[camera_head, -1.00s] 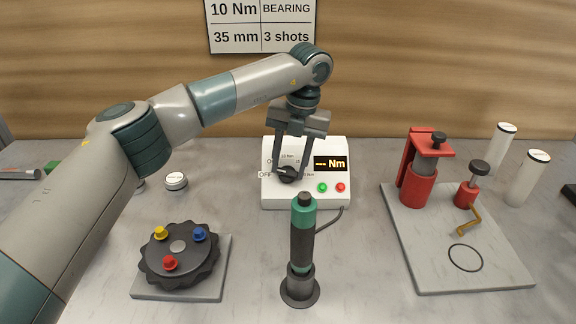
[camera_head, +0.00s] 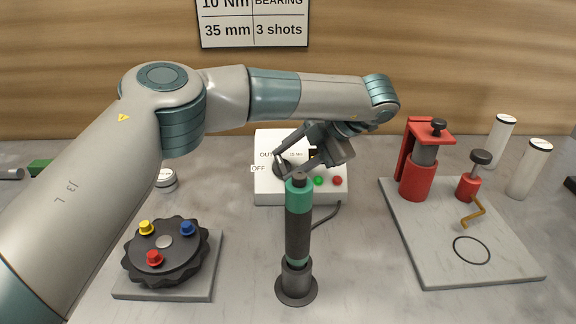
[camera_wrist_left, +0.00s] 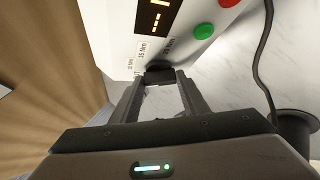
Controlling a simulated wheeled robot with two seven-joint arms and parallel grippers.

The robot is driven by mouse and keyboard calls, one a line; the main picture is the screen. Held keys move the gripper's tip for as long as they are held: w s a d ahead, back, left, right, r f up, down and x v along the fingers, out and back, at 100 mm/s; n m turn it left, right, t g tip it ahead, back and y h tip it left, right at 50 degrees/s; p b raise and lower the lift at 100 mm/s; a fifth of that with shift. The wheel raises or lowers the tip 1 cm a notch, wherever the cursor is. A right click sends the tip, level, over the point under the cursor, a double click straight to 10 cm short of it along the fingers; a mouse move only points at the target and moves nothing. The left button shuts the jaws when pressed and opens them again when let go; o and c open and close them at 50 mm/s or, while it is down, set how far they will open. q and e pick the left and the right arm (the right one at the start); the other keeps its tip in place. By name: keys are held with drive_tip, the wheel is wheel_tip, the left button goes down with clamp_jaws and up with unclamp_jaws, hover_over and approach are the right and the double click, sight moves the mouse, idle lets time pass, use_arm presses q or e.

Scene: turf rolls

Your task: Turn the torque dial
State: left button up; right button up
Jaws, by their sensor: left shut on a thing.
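The white torque box (camera_head: 265,192) stands at the middle back of the worktop, with a display, a green button (camera_head: 318,181) and a red button (camera_head: 337,180). My left gripper (camera_head: 282,165) leans in from the right over the box front and is shut on the black torque dial. In the left wrist view the dial (camera_wrist_left: 160,75) sits between the two fingertips, beside printed Nm marks. The display (camera_wrist_left: 157,17) shows dashes there. The dial's pointer is hidden, so I cannot tell its setting. My right gripper is not in view.
A green-topped screwdriver (camera_head: 298,225) stands upright in a holder in front of the box. A black disc (camera_head: 165,252) with coloured knobs is front left. A grey board (camera_head: 420,265) with red fixtures is at right. A wall sign (camera_head: 253,25) reads 10 Nm, 35 mm.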

use_arm(q)
drive_tip(key=shift+f+m+t+b, duration=0.15)
drive_tip(key=shift+m+t+b, duration=0.15)
drive_tip(key=shift+m+t, duration=0.1)
drive_tip(key=m+t+b, duration=0.1)
drive_tip(key=m+y+b, duration=0.1)
drive_tip(key=shift+s+d+f+m+t, duration=0.15)
drive_tip(key=shift+s+m+t, duration=0.1)
drive_tip(key=shift+m+t, duration=0.15)
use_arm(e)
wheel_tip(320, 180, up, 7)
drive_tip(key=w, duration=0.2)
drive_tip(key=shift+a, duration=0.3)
use_arm(q)
drive_tip(key=o, duration=1.1)
drive_tip(key=shift+c, duration=0.2)
